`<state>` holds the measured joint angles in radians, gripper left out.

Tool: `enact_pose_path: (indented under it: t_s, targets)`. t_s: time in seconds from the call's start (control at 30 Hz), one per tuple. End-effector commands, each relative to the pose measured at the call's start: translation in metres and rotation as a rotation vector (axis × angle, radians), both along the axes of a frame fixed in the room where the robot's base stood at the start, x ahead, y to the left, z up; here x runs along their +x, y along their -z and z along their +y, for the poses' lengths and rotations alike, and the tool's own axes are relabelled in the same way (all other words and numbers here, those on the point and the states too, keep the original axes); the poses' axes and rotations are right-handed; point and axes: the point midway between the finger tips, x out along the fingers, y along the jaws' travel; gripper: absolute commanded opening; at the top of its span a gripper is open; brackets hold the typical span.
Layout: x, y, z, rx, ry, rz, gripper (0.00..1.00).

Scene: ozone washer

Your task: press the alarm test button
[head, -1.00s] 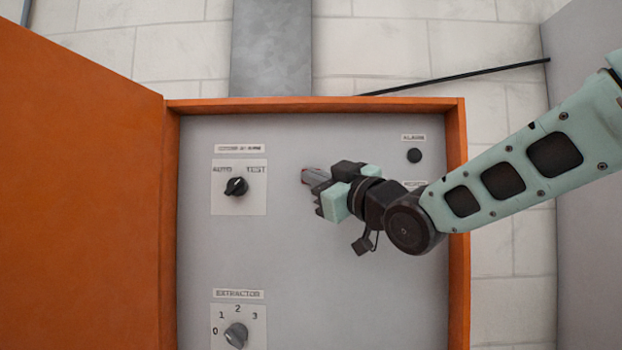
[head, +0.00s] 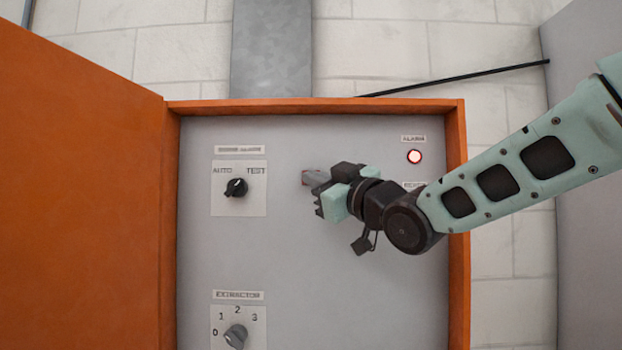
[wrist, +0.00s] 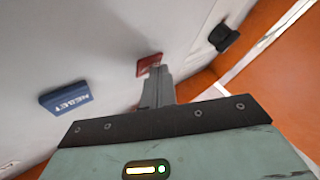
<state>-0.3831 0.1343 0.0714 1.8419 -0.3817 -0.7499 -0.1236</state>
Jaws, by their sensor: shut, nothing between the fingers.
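A red button (wrist: 148,64) on the grey panel shows in the wrist view, with no readable label. My gripper (head: 315,178) is shut and empty, pointing at the panel. In the wrist view its tips (wrist: 158,76) overlap the red button's lower right edge and seem to touch it. The round lamp (head: 414,157) under the ALARM label glows red and white.
A blue RESET button (wrist: 66,98) sits left of the red button in the wrist view. A black AUTO/TEST selector (head: 236,187) and an EXTRACTOR knob (head: 236,336) are on the panel's left. The open orange door (head: 80,190) stands at left.

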Motion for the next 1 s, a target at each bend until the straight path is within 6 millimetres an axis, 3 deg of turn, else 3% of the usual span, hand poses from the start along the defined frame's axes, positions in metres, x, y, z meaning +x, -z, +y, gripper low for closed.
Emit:
enact_pose_path:
  t_s: [1.0]
  targets:
    - [-0.018,0.001,0.0,0.0,0.0,-0.001,0.0]
